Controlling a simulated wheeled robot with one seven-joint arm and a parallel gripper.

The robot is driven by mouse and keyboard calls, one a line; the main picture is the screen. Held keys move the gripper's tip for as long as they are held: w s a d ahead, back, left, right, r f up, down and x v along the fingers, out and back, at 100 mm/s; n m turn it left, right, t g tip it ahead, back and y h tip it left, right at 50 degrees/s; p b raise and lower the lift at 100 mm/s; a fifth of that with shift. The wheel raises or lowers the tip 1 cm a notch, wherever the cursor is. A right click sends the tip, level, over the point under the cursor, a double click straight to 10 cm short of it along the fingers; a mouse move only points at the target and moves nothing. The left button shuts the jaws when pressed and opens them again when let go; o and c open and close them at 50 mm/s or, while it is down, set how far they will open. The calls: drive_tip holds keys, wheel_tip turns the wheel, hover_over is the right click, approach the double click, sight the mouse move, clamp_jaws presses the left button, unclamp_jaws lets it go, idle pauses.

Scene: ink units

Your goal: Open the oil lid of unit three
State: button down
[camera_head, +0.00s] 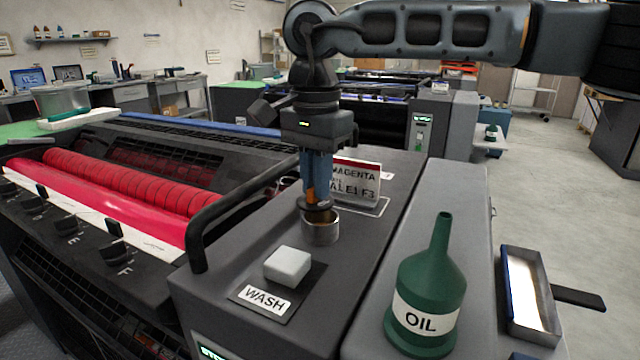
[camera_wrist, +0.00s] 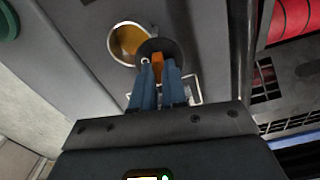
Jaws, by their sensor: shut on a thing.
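The metal oil neck (camera_head: 321,235) stands on the grey top of the magenta unit. Its mouth shows open in the wrist view (camera_wrist: 124,41), with amber inside. A dark round lid (camera_wrist: 175,47) with an orange tab (camera_wrist: 156,66) lies over one edge of the mouth. The lid also shows just above the neck in the head view (camera_head: 318,214). My gripper (camera_head: 317,195) points straight down with its blue fingers shut on the orange tab; the fingers also show in the wrist view (camera_wrist: 157,75). I cannot tell whether the lid is hinged or loose.
A magenta sign (camera_head: 358,185) stands close behind the fingers. A black rail (camera_head: 230,200) runs along the left. A white block (camera_head: 288,266) with a WASH label is in front. A green OIL can (camera_head: 426,285) and a tray (camera_head: 528,295) stand to the right.

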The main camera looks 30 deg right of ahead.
drive_tip(key=shift+w+a+n, duration=0.2)
drive_tip(key=shift+w+n, duration=0.1)
drive_tip(key=shift+n, duration=0.8)
drive_tip(key=c, duration=1.2)
unclamp_jaws()
drive_tip(key=shift+o, duration=0.2)
drive_tip(key=shift+r, duration=0.1)
wheel_tip(320, 180, up, 8)
